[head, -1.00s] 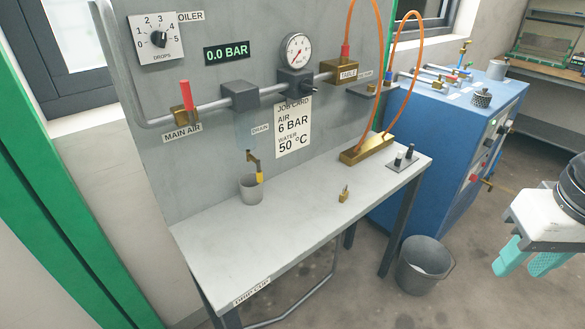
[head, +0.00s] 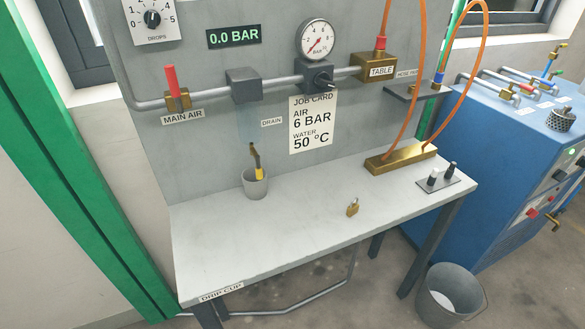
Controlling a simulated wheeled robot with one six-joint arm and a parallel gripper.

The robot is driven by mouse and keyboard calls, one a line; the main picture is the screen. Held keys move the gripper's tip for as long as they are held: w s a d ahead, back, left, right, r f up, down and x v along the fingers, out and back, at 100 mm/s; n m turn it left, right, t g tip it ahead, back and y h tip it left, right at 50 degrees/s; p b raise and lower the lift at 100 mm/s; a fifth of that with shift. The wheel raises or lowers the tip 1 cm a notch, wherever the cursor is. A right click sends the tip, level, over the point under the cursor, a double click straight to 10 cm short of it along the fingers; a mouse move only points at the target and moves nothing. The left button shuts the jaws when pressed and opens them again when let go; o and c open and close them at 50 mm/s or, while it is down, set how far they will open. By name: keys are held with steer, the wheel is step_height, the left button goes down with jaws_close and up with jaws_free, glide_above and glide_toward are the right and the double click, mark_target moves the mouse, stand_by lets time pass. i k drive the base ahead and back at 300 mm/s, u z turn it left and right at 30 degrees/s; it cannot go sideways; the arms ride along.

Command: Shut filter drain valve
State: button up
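The filter (head: 244,86) is a dark grey block on the grey pipe, with a faint see-through bowl (head: 248,119) below it. The drain valve (head: 254,151) is a small brass fitting under the bowl, beside the DRAIN label (head: 271,122). Its yellow-tipped lever (head: 259,173) hangs down, close to vertical, and its lower end overlaps the mouth of the grey drip cup (head: 256,187). The cup stands upright on the bench. I cannot tell whether any water runs from the valve. My gripper is not in the present view.
The grey bench (head: 215,240) is mostly clear, with a brass padlock (head: 352,208) and a brass manifold (head: 401,158) with orange hoses. The MAIN AIR valve (head: 177,98) has an upright red lever. The display (head: 234,37) reads 0.0 BAR. A bucket (head: 448,295) stands on the floor.

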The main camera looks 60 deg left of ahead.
mark_target(258, 174)
steer(key=k, duration=1.15)
steer(key=u, duration=1.7)
steer(key=i, duration=0.5)
